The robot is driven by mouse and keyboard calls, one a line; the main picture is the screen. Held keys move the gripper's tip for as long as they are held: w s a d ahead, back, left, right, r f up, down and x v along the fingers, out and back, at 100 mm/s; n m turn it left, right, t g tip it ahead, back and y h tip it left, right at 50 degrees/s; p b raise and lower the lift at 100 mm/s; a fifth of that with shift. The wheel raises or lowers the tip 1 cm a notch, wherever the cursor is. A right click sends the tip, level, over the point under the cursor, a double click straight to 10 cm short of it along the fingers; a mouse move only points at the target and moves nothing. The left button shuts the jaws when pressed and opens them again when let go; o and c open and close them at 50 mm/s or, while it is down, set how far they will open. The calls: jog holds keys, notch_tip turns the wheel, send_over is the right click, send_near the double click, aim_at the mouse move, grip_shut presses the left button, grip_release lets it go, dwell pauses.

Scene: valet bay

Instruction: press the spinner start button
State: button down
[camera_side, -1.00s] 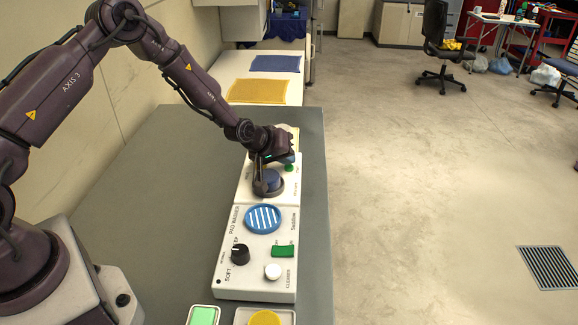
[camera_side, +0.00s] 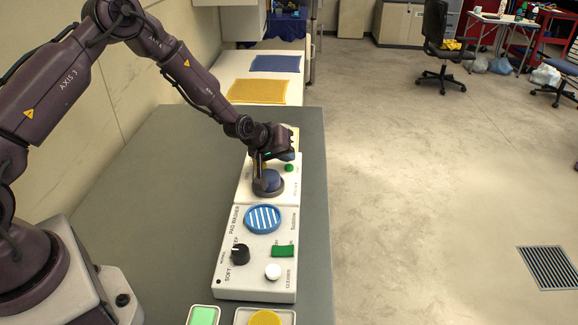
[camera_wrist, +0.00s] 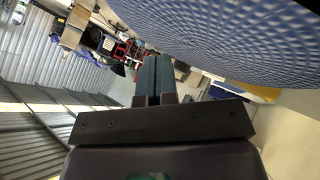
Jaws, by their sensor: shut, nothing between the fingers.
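The far white panel (camera_side: 252,195) carries a small round green button (camera_side: 289,168), apparently the spinner start button. Left of and nearer than it is a round grey holder with a dark blue top (camera_side: 267,181), apparently the spinner. My gripper (camera_side: 262,167) is over this panel, close above the blue top and left of the green button. I cannot tell whether it touches anything. In the wrist view my gripper (camera_wrist: 152,62) has its two fingers together and empty. A large blue textured surface (camera_wrist: 225,35) fills the top there. The green button is not visible in the wrist view.
The nearer panel has a blue striped disc (camera_side: 263,219), a black knob (camera_side: 240,254), a green rocker switch (camera_side: 282,251) and a white button (camera_side: 273,271). A green pad (camera_side: 203,315) and a yellow disc (camera_side: 265,318) sit at the front. The grey bench (camera_side: 150,190) left of the panels is clear.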

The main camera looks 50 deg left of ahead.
aim_at(287, 166)
jog(key=shift+r, duration=0.15)
jog(key=shift+r, duration=2.5)
